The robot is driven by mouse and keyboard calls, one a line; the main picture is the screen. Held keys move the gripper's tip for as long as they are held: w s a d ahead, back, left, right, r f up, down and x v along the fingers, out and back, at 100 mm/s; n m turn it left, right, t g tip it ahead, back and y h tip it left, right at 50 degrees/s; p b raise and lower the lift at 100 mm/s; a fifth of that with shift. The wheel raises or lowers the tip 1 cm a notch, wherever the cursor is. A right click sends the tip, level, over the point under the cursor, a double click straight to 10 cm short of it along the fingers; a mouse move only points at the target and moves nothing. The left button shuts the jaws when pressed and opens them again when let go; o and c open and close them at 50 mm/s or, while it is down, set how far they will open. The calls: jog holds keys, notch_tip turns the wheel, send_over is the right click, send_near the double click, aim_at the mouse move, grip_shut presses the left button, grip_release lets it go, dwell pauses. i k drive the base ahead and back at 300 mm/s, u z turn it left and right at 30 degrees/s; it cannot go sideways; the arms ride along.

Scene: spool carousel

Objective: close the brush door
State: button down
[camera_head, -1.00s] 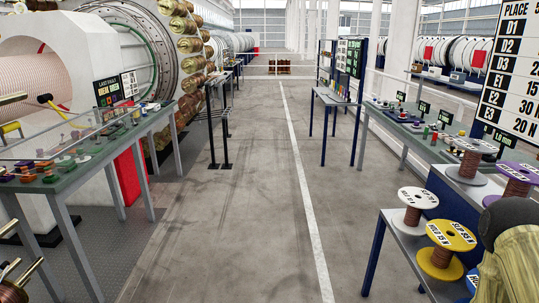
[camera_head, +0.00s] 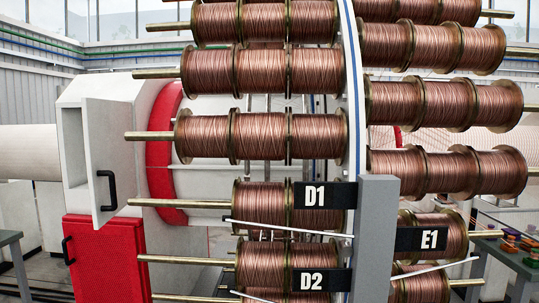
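A white door (camera_head: 97,130) with a black handle (camera_head: 107,190) stands open on the white housing (camera_head: 72,148) at the left. It sticks out toward me and shows the opening beside it. No label on it can be read, but it is the only door I see open, so it appears to be the brush door. My gripper is not in view.
A carousel of copper wire spools (camera_head: 262,137) on brass rods fills the middle, with rod ends reaching left near the door. A grey post (camera_head: 374,240) carries signs D1 (camera_head: 324,195) and E1 (camera_head: 420,238). A red panel (camera_head: 105,262) with a black handle sits below the door.

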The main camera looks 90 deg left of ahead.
aim_at(110, 159)
jog(key=u, duration=3.75)
jog(key=i, duration=0.5)
jog(key=k, duration=1.15)
jog(key=u, duration=1.05)
jog(key=i, duration=1.45)
jog(key=z, duration=0.35)
